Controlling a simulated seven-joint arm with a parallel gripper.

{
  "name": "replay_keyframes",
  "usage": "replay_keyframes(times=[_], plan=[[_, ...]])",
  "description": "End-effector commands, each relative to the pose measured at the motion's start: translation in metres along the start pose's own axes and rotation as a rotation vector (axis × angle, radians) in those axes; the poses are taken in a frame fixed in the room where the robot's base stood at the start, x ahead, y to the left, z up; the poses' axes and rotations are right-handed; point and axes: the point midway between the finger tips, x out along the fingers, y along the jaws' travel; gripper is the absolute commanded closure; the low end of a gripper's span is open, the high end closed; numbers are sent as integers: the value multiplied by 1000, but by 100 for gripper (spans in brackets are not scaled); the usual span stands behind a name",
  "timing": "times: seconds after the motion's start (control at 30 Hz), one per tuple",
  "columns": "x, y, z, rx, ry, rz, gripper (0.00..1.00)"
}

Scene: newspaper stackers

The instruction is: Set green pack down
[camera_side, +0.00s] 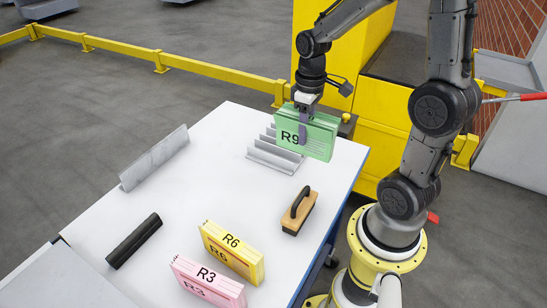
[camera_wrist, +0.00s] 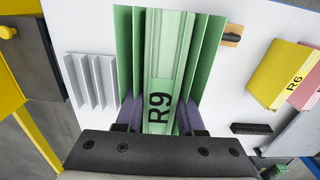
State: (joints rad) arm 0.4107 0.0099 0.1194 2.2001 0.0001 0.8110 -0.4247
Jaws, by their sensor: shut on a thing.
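The green pack (camera_side: 318,140), labelled R9, is in my gripper (camera_side: 303,126) near the far right edge of the white table. It looks upright and raised, but the gap below it is hard to judge. In the wrist view, my two purple fingers (camera_wrist: 160,118) are shut on either side of the green pack (camera_wrist: 185,40). A grey ribbed rack (camera_side: 262,157) stands on the table, partly hidden behind the pack in the side view. In the wrist view, the rack (camera_wrist: 88,80) shows left of the pack, apart from it in the picture, with no pack visible in its slots.
A yellow pack R6 (camera_side: 232,254) and a pink pack R3 (camera_side: 207,285) stand at the near side. A wooden block with a black handle (camera_side: 299,212), a black cylinder (camera_side: 134,241) and a grey upright plate (camera_side: 155,158) are also on the table (camera_side: 190,195). Its middle is clear.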

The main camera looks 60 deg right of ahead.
Motion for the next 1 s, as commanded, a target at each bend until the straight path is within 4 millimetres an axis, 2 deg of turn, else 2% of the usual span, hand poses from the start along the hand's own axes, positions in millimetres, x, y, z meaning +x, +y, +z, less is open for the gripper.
replay_keyframes(times=[0.17,0.47,0.7,0.8,1.0], plan=[[6,12,-15,16,-2,-1,100],[33,38,-71,14,-1,-1,100],[70,54,-106,14,-2,-1,100],[82,58,-115,14,0,0,100],[92,62,-123,14,1,1,100]])
